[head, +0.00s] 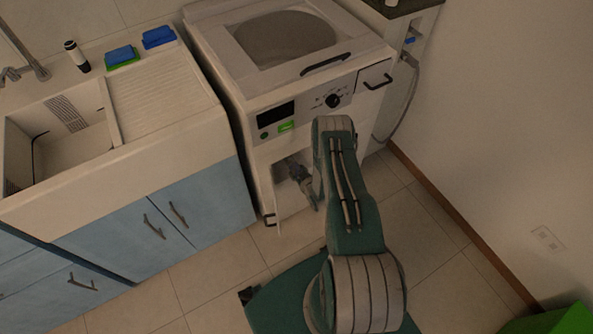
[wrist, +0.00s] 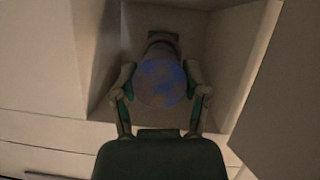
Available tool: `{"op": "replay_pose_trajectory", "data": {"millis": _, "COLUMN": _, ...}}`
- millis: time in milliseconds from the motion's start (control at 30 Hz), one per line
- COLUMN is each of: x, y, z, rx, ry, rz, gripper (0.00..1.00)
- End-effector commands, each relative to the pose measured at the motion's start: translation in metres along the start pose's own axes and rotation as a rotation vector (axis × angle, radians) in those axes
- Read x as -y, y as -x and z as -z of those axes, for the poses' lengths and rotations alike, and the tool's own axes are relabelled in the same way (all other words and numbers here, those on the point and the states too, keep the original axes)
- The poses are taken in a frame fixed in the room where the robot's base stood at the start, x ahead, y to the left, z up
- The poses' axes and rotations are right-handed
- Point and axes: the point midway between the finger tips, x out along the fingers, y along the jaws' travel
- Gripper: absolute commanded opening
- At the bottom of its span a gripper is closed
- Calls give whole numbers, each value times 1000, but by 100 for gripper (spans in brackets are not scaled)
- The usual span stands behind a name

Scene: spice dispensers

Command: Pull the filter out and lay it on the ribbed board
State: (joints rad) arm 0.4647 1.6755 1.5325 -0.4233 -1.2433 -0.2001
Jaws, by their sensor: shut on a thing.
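The filter (wrist: 162,82) shows in the wrist view as a round, mottled blue-grey end with a darker body behind it. My gripper (wrist: 160,88) has its two fingers closed on both sides of this end, in front of a pale recess. In the head view my arm reaches down to the open compartment (head: 284,172) low on the washing machine (head: 240,75). The filter cannot be made out clearly there. How far it sits in its socket is hard to tell. The ribbed board (head: 165,90) is the draining surface right of the sink, and its middle is bare.
A sink basin (head: 70,150) with a tap lies left of the ribbed board. Blue and green sponges (head: 122,56) and a dark-capped bottle (head: 77,56) stand behind it. Blue cabinets (head: 165,220) are below. A grey hose (head: 402,110) hangs right of the machine. The tiled floor is mostly clear.

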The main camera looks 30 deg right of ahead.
Motion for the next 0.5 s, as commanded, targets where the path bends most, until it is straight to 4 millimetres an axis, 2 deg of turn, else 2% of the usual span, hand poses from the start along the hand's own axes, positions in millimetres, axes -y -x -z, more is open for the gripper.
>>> {"op": "replay_pose_trajectory", "data": {"millis": 500, "x": 0, "y": 10, "z": -4, "rx": -1, "ry": -1, "rz": 0, "gripper": 0}}
